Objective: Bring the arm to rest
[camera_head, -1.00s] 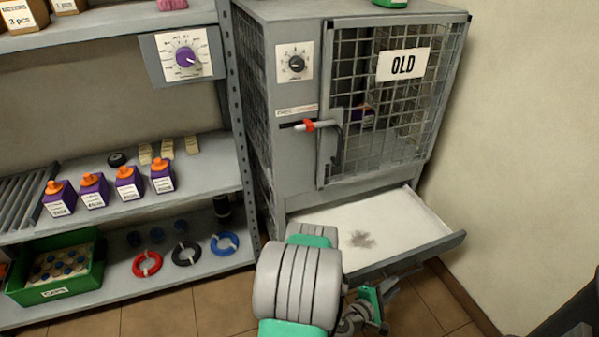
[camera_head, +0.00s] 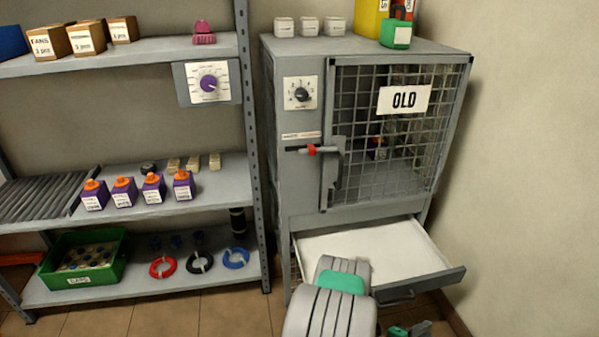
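My arm (camera_head: 330,310) rises from the bottom edge, its grey and teal links in front of the open drawer (camera_head: 437,284) of the grey cabinet. My gripper (camera_head: 408,331) shows only as a small teal and dark part at the bottom edge, below and in front of the drawer. Its fingers are cut off by the picture edge, so I cannot tell whether it is open or shut or holds anything. The pale drawer floor looks bare where it shows; my arm hides its near left part.
The cabinet's mesh door (camera_head: 397,140), labelled OLD, looks shut, with a red-marked handle (camera_head: 312,150). A wall (camera_head: 530,170) bounds the right.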

